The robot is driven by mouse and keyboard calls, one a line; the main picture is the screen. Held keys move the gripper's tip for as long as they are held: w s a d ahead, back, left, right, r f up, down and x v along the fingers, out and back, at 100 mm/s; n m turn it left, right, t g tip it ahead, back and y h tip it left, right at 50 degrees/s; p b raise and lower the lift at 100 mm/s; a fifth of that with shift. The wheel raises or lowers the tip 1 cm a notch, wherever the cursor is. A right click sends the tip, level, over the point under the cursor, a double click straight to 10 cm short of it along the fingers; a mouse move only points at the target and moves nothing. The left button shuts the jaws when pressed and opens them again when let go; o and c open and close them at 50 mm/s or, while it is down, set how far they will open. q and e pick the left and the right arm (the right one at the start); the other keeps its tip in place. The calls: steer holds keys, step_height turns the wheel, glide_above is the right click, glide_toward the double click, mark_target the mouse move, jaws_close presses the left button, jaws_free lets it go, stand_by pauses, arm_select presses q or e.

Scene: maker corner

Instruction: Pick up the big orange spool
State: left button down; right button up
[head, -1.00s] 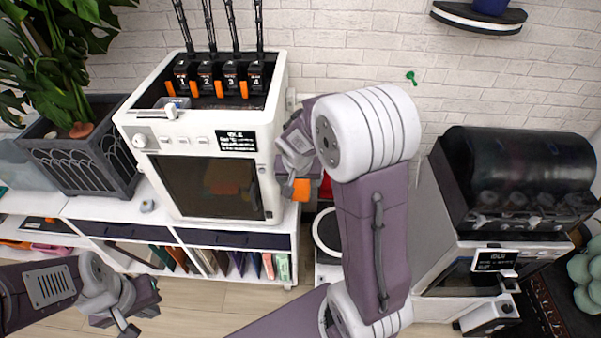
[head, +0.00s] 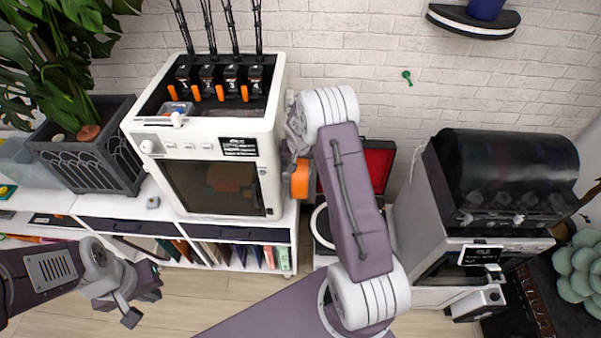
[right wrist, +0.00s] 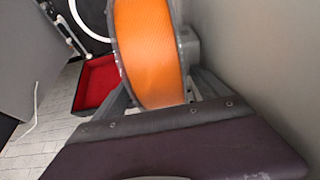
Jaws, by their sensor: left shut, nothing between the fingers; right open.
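The big orange spool (head: 300,179) hangs at the right side of the white printer (head: 212,135). In the right wrist view the spool (right wrist: 150,45) is large, with its orange winding between dark rims. My right gripper (right wrist: 160,88) is open, with grey fingers on either side of the spool's lower part; I cannot tell whether they touch it. In the head view my right wrist is just above the spool, and its fingers are mostly hidden. My left gripper (head: 130,312) is shut and empty at the lower left, in front of the shelf.
A red-lined open case (head: 378,160) stands behind my right arm; it also shows in the right wrist view (right wrist: 97,84). A second, dark-topped machine (head: 510,180) stands at the right. A planter (head: 88,150) is left of the printer. Floor lies in front of the shelf (head: 200,233).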

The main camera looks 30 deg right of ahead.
steer(key=c, duration=1.1)
steer(key=shift+r, duration=0.15)
steer(key=c, duration=0.7)
steer(key=shift+w+r, duration=0.1)
